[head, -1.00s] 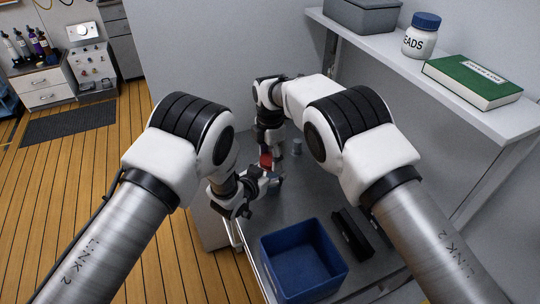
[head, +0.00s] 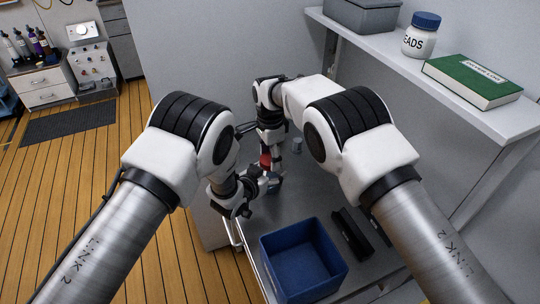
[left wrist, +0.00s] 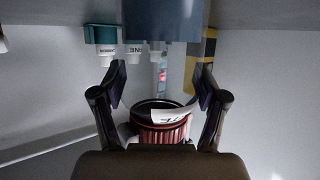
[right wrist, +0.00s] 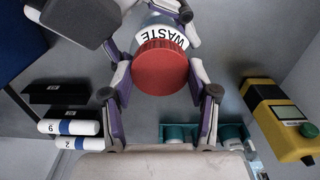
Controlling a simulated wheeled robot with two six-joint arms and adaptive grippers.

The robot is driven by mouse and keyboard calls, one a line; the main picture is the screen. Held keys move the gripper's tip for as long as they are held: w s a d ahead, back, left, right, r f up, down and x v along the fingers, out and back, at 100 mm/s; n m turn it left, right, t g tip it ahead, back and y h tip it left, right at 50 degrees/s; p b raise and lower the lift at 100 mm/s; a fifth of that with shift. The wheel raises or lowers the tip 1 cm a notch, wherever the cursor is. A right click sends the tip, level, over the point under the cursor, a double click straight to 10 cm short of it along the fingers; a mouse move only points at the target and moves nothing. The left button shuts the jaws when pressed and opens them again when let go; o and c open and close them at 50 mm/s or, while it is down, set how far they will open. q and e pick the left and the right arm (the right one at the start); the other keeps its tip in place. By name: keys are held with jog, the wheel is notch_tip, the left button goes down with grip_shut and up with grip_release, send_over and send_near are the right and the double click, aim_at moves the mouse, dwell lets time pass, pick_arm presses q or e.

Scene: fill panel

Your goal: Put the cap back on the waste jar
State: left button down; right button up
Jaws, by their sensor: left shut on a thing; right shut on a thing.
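The red ribbed cap (right wrist: 160,67) is between the fingertips of my right gripper (right wrist: 160,78), which is shut on it. The waste jar (right wrist: 160,38) with its white label is right beneath the cap; the cap covers its mouth. I cannot tell whether the cap is seated. My left gripper (head: 271,181) is shut on the jar, its fingers on either side in the left wrist view (left wrist: 157,84). That view also shows the ribbed cap (left wrist: 162,134) close over the label. In the head view the cap (head: 265,161) is a small red patch under my right gripper.
A blue bin (head: 303,231) and a black holder (head: 351,233) stand on the grey table nearer me. The right wrist view shows a yellow device (right wrist: 280,118), a teal rack (right wrist: 177,131) and white bottles (right wrist: 69,127). A shelf (head: 450,103) overhangs at the right.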

jog(key=shift+m, duration=1.1)
jog(key=o, duration=1.4)
jog(key=shift+c, duration=0.2)
notch_tip(320, 180, up, 12)
pick_arm(q)
grip_release()
